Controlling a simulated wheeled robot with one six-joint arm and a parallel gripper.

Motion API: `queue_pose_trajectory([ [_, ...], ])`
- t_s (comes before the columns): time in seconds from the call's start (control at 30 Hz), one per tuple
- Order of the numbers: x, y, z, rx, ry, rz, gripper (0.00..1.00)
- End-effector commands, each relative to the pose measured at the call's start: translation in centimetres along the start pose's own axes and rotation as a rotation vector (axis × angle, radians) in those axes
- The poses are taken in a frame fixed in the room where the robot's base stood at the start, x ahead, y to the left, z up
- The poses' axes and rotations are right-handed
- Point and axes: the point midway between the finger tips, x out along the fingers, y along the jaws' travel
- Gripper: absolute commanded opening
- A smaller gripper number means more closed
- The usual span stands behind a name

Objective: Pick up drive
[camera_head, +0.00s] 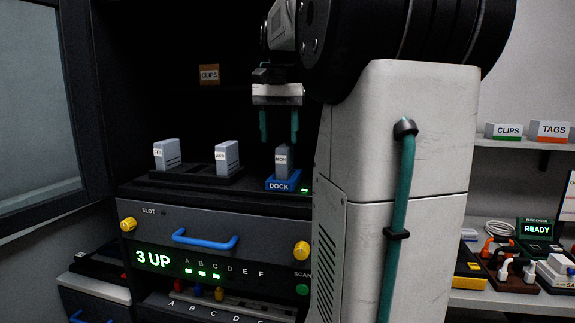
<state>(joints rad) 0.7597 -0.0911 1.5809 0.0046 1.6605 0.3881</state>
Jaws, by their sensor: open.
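Several grey upright drives stand on top of the dark rack unit. One drive (282,162) stands in the blue dock (283,183). A second drive (227,157) and a third drive (167,154) stand to the left in a dark holder (195,174). My gripper (279,138) points down above the docked drive, with its two teal fingers apart. The fingertips are at about the height of the drive's top. I cannot tell from this one view whether the fingers straddle the drive.
The rack unit's front (205,235) has a blue handle (205,240), yellow knobs and a green "3 UP" display. A side shelf (500,300) at right holds cables and a READY box (536,229). An open door frame is at left.

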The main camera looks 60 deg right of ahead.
Motion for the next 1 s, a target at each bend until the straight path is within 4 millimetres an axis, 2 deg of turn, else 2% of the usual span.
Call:
queue_pose_trajectory([
  [0.17,1.0,-0.2,-0.5,0.032,0.008,0.002,0.53],
  [0.7,7.7,0.4,-1.2,0.031,0.009,0.001,0.53],
  [0.97,8.0,0.4,-1.2,0.031,0.01,0.001,0.53],
  [1.0,8.0,0.4,-1.2,0.031,0.01,0.001,0.47],
])
